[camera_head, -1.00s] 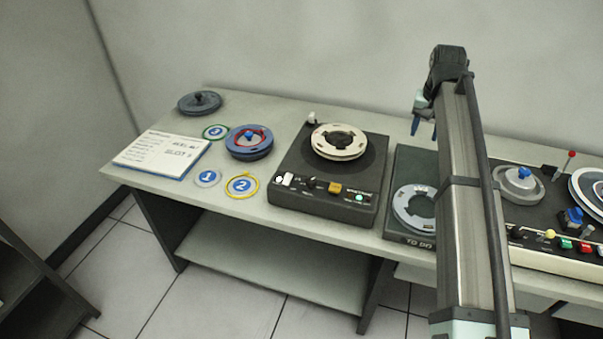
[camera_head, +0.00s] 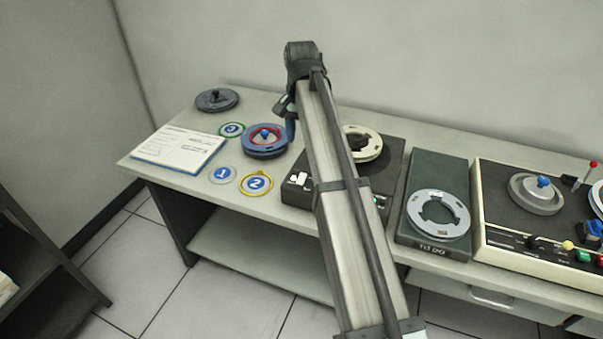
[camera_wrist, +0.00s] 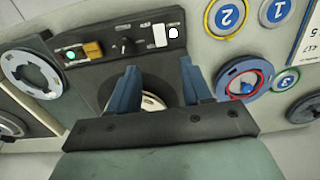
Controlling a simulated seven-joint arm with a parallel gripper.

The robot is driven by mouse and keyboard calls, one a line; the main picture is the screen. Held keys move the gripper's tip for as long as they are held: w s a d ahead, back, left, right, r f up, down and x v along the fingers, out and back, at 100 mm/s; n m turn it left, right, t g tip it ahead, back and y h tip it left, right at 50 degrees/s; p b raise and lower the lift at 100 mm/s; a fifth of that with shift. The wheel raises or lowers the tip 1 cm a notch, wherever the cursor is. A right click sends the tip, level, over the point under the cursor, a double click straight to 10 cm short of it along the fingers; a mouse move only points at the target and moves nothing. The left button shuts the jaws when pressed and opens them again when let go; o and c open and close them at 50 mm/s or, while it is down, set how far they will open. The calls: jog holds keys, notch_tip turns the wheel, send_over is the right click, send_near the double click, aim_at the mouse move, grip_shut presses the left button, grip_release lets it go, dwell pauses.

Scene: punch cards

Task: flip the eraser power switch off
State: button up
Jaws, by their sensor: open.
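The eraser (camera_head: 394,172) is a dark box on the table with a cream reel (camera_head: 366,143) on top, partly hidden behind my arm in the head view. Its white rocker switch (camera_wrist: 159,36) shows on the front panel in the wrist view, beside a dark knob (camera_wrist: 127,45), an orange button (camera_wrist: 93,49) and a lit green lamp (camera_wrist: 70,56). In the head view the white switch (camera_head: 299,179) is at the panel's left end. My gripper (camera_wrist: 160,78) is above the eraser, its blue fingers spread and empty, apart from the switch.
A grey reel (camera_head: 217,99) sits at the back left.

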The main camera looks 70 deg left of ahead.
aim_at(302, 178)
notch_tip(302, 178, down, 14)
jog(key=shift+r, duration=0.25)
dwell(0.3)
grip_shut()
dwell(0.4)
